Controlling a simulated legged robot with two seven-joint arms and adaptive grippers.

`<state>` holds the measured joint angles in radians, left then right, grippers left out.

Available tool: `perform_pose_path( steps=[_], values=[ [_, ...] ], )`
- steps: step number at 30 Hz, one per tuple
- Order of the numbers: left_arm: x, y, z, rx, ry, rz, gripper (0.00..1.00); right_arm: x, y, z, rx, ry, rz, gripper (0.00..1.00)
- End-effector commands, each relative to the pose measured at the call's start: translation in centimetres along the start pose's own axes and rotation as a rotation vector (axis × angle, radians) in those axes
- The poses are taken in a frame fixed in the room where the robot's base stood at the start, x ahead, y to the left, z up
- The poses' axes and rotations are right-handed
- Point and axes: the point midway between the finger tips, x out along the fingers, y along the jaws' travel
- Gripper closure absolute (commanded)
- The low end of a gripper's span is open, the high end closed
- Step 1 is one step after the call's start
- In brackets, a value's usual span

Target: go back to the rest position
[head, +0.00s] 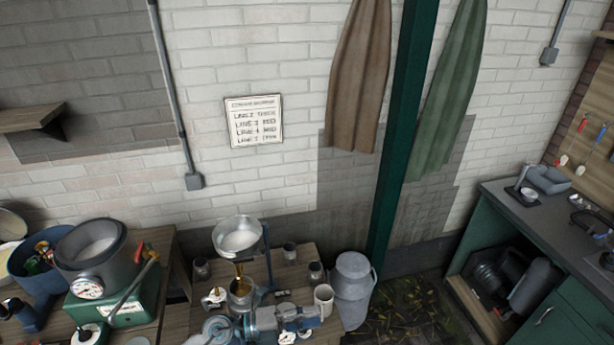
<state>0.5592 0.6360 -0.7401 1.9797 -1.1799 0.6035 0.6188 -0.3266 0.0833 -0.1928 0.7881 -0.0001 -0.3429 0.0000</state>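My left gripper (308,317) shows low in the middle of the head view, over the front of the small wooden table (311,259). It looks blue-grey and points to the right. Its fingertips are too small and cluttered to tell whether they are open or shut, and I cannot make out anything held. A white mug (323,296) stands close beside its tip; I cannot tell whether they touch. My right gripper is not in view.
A funnel bowl (238,236) on a stand pours amber liquid into a metal cup (240,289). Small jars (290,250) stand nearby. A grey milk can (352,280) is right of the table. A green scale with a pot (92,253) is left. A green counter (520,215) is at right.

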Motion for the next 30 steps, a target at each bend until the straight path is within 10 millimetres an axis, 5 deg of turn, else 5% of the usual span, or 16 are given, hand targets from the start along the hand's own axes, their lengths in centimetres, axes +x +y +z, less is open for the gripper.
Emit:
perform_pose_path(
  steps=[3, 6, 8, 12, 16, 21, 30],
  values=[
    [-1.2, -4.0, 1.5, -0.203, -0.239, -0.374, 0.61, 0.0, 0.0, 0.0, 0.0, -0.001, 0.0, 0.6],
    [-5.2, -4.0, 4.6, -0.415, -0.514, -0.595, 0.61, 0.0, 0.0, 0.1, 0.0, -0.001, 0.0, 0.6],
    [-8.3, -2.1, 6.2, -0.561, -0.698, -0.679, 0.61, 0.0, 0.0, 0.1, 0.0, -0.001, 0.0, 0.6],
    [-15.7, 6.7, 6.7, -0.927, -1.134, -0.723, 0.61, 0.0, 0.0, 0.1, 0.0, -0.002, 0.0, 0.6],
    [-20.2, 15.3, 3.0, -1.23, -1.445, -0.616, 0.61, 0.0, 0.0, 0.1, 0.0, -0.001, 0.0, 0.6],
    [-23.1, 22.4, -3.7, -1.512, -1.679, -0.419, 0.61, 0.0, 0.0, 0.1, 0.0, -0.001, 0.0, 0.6],
    [-25.1, 28.0, -14.5, -1.839, -1.864, -0.077, 0.61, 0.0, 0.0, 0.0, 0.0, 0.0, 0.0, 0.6]
  ],
)
